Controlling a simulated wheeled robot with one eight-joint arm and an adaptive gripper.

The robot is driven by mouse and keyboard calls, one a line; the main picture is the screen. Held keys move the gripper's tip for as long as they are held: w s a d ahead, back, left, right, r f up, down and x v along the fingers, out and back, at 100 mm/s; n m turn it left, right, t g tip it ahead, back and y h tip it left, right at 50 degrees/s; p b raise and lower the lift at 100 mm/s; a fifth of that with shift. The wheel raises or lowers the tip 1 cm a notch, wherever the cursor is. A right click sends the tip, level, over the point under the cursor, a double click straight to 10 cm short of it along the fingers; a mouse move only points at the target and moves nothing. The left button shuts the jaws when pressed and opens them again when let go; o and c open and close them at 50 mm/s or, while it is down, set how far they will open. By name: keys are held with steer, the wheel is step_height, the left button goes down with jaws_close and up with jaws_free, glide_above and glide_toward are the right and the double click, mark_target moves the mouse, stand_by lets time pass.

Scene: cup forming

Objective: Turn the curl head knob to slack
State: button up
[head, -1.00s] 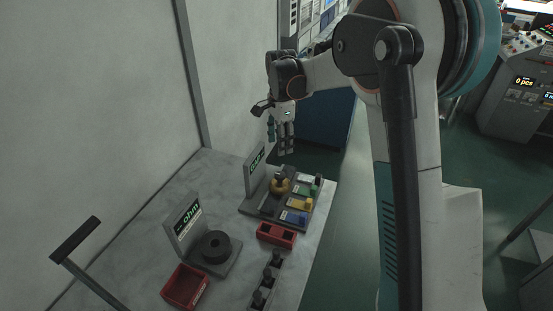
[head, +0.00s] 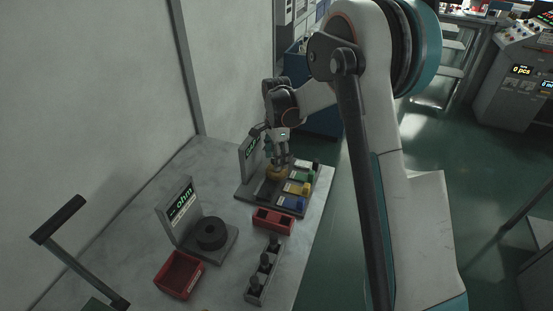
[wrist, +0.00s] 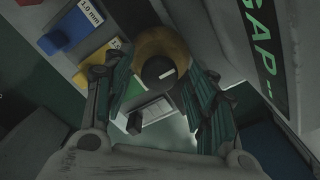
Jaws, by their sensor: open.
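My gripper (head: 281,161) is open and points down over a grey gauge station at the back of the bench. In the wrist view, its two ribbed fingers (wrist: 160,100) are spread on either side of a round brass-yellow part (wrist: 176,43) with a black cap (wrist: 158,70). I cannot tell whether the fingers touch it. In the head view, the yellow part (head: 277,175) is partly hidden by the gripper. No knob marked as a curl head knob is readable in either view.
A "GAP" sign (wrist: 262,45) stands close beside the fingers. Green, yellow and blue blocks (head: 293,202) line the station. An ohm stand with a black ring (head: 211,233), red trays (head: 179,273) and a peg rack (head: 262,272) sit nearer. A control console (head: 520,78) stands far right.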

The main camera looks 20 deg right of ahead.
steer(key=shift+f, duration=0.1)
steer(key=c, duration=1)
steer(key=shift+c, duration=0.2)
